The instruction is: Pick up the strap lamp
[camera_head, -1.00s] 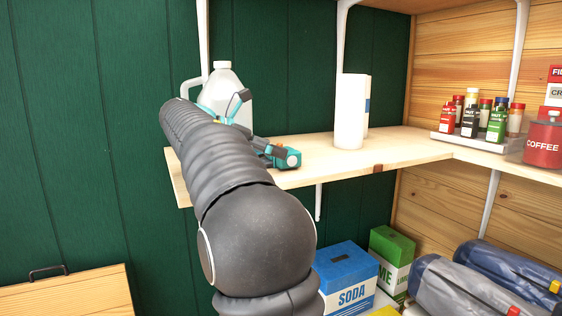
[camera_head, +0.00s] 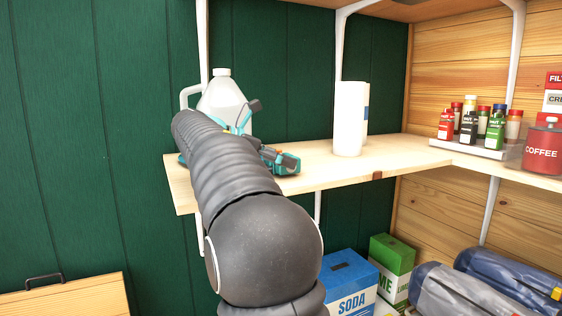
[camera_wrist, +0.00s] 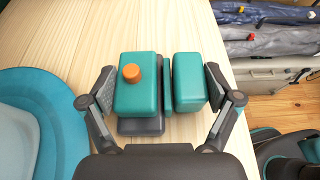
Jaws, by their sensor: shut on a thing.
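The strap lamp (camera_wrist: 135,88) is a teal block with an orange button and a second teal block beside it, on the shelf top in the wrist view. My gripper (camera_wrist: 160,92) is shut on it, with one dark finger at its left side and one at its right. In the head view the lamp (camera_head: 283,166) shows as a small teal and dark shape at the shelf's front edge. My arm hides much of the gripper there.
The wooden shelf (camera_head: 400,160) holds a translucent jug (camera_head: 224,98), a white paper roll (camera_head: 349,125) and a rack of small bottles (camera_head: 468,141). A round teal object (camera_wrist: 50,100) lies just left of the gripper. A blue soda box (camera_head: 350,282) stands below.

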